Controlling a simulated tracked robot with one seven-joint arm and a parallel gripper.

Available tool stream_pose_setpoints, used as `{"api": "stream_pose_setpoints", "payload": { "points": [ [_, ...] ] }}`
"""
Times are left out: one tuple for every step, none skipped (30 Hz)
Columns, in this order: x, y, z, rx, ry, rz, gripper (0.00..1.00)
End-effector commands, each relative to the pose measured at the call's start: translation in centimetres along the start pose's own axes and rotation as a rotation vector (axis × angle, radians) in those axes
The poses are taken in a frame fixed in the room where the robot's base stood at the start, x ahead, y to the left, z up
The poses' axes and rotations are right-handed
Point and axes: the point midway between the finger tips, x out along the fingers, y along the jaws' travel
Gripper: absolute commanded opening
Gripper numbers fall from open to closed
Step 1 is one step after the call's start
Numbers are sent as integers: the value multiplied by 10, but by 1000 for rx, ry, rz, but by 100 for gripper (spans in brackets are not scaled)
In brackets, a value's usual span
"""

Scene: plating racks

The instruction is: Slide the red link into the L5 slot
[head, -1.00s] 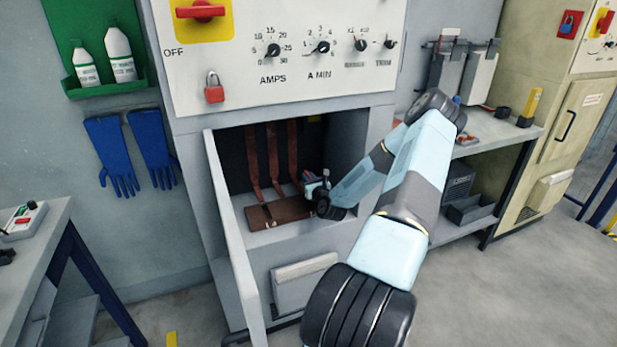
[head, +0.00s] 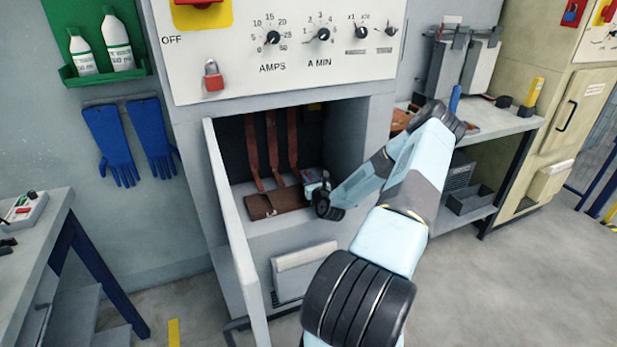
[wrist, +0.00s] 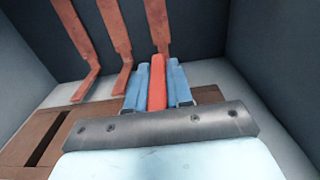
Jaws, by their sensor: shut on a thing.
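My gripper (wrist: 157,88) is shut on the red link (wrist: 157,80), which stands out between its two blue fingers in the wrist view. In the head view my gripper (head: 316,181) is inside the open cabinet bay, at the right end of a brown board (head: 262,207). The board also shows in the wrist view (wrist: 22,152), with a dark, empty-looking slot (wrist: 48,138) at its left. The link's far end is close to the foot of the rightmost copper strip (wrist: 157,22); I cannot tell whether they touch. No L5 label is readable, and my gripper hides part of the board.
Copper strips (head: 272,145) hang down the back of the bay to the board. The bay's side walls (wrist: 275,60) are close on both sides. An open door (head: 232,215) stands at the left, and the control panel (head: 280,60) is above.

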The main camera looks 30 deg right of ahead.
Motion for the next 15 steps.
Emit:
{"api": "stream_pose_setpoints", "payload": {
  "points": [
    [0, 0, -1, 0, -1, 0, 0],
    [0, 0, -1, 0, -1, 0, 0],
    [0, 0, -2, 0, -1, 0, 0],
    [0, 0, -2, 0, -1, 0, 0],
    [0, 0, -2, -1, -1, 1, 0],
    [0, 0, -3, -1, -1, 1, 0],
    [0, 0, -3, -1, -1, 1, 0],
    [0, 0, -3, -1, -2, 1, 0],
    [0, 0, -3, -1, -2, 1, 0],
    [0, 0, -3, -1, -2, 1, 0],
    [0, 0, -3, -1, -2, 1, 0],
    [0, 0, -3, -1, -2, 1, 0],
    [0, 0, -3, -1, -2, 1, 0],
    [0, 0, -3, -1, -2, 1, 22],
    [0, 0, -3, -1, -2, 1, 25]
  ]
}}
